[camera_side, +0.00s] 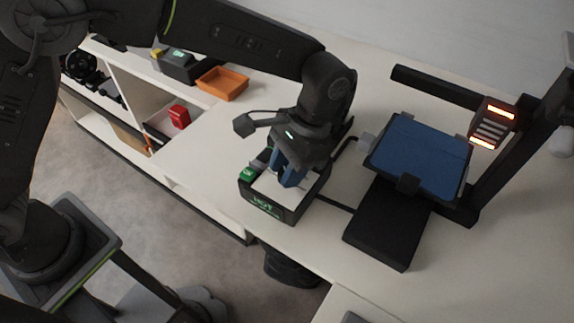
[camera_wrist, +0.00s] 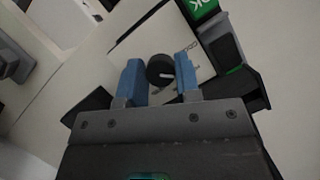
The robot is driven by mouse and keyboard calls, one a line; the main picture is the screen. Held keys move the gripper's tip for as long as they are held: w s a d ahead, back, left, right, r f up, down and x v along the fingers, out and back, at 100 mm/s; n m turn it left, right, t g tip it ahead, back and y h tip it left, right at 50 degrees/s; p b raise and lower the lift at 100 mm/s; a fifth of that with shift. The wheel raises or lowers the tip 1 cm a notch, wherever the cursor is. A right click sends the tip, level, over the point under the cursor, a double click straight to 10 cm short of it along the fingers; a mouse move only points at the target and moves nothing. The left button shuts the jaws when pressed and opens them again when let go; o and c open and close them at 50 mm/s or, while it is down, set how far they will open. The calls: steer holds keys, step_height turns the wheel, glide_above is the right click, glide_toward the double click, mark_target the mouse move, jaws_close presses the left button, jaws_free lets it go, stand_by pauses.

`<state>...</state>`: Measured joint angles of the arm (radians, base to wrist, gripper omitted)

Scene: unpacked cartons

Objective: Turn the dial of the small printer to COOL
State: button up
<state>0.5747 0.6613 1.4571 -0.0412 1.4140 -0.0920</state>
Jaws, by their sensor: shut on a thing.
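The small printer (camera_side: 293,208) is a black box with a white top panel, on the bench below my gripper (camera_side: 285,178). A pale pointer mark on the dial points to the right in that view. Small lettering beside the dial is partly legible and looks like part of COOL. In the side view my fingers hide the dial.
A green button (camera_side: 246,174) marked OK sits at the printer's corner. A larger machine with a blue plate (camera_side: 421,154) and a lit orange head (camera_side: 492,122) stands to the right. An orange tray (camera_side: 222,83) lies at the back left. Bare bench lies left of the printer.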

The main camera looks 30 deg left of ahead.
steer(key=n, duration=0.2)
steer(key=n+h, duration=0.1)
steer(key=n, duration=0.1)
steer(key=shift+n+g+h, duration=0.3)
steer(key=shift+a+n+h, duration=0.1)
steer(key=shift+n+h, duration=0.7)
steer(key=shift+n, duration=1)
steer(key=o, duration=0.9)
steer(key=shift+v, duration=6.9)
steer(key=shift+s+a+r, duration=0.1)
steer(key=shift+s+r, duration=0.05)
